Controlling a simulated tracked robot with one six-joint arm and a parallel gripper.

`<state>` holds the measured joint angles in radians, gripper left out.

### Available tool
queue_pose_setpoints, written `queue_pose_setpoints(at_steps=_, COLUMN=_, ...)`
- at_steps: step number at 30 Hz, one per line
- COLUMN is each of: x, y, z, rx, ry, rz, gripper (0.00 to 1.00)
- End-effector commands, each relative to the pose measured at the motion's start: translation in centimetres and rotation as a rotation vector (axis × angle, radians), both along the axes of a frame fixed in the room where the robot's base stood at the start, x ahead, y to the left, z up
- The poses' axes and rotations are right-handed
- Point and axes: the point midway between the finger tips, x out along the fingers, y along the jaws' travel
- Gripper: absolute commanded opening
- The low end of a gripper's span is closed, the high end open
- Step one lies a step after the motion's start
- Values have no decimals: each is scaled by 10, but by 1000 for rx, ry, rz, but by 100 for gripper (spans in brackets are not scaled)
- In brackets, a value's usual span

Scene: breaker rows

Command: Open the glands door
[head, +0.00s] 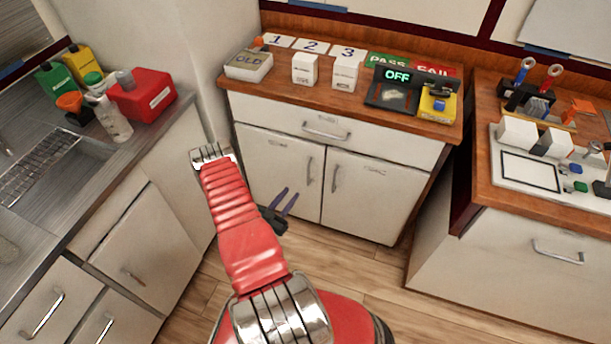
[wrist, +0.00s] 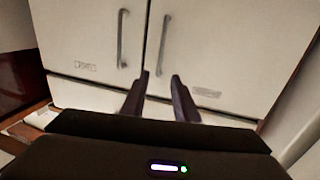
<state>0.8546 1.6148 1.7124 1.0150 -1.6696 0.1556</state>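Two white cabinet doors, a left door (head: 268,178) and a right door (head: 372,198), stand shut under the middle counter. Each has an upright metal handle near the centre seam: left handle (head: 309,172), right handle (head: 335,179). Each door has a small label, too small to read, so I cannot tell which is the glands door. My gripper (head: 291,192) is open and empty in front of the doors.
A drawer (head: 315,122) sits above the doors. A sink unit (head: 40,180) stands left and another cabinet (head: 530,255) right. Wooden floor (head: 345,275) is clear before the doors.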

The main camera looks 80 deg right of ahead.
Motion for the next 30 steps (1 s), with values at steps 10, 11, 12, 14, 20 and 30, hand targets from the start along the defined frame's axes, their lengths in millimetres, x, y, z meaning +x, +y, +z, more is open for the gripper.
queue_pose_setpoints(at_steps=10, x=-15, y=-44, z=1, rx=-2, ry=-2, rz=-3, gripper=28)
queue_pose_setpoints(at_steps=11, x=-15, y=-48, z=1, rx=-2, ry=-2, rz=-2, gripper=28)
queue_pose_setpoints(at_steps=12, x=-17, y=-54, z=1, rx=-2, ry=-2, rz=-3, gripper=28)
queue_pose_setpoints(at_steps=14, x=-20, y=-63, z=1, rx=-2, ry=-2, rz=-2, gripper=28)
queue_pose_setpoints(at_steps=20, x=-29, y=-92, z=1, rx=-2, ry=-2, rz=-2, gripper=28)
queue_pose_setpoints(at_steps=30, x=-36, y=-121, z=0, rx=0, ry=0, rz=0, gripper=28)
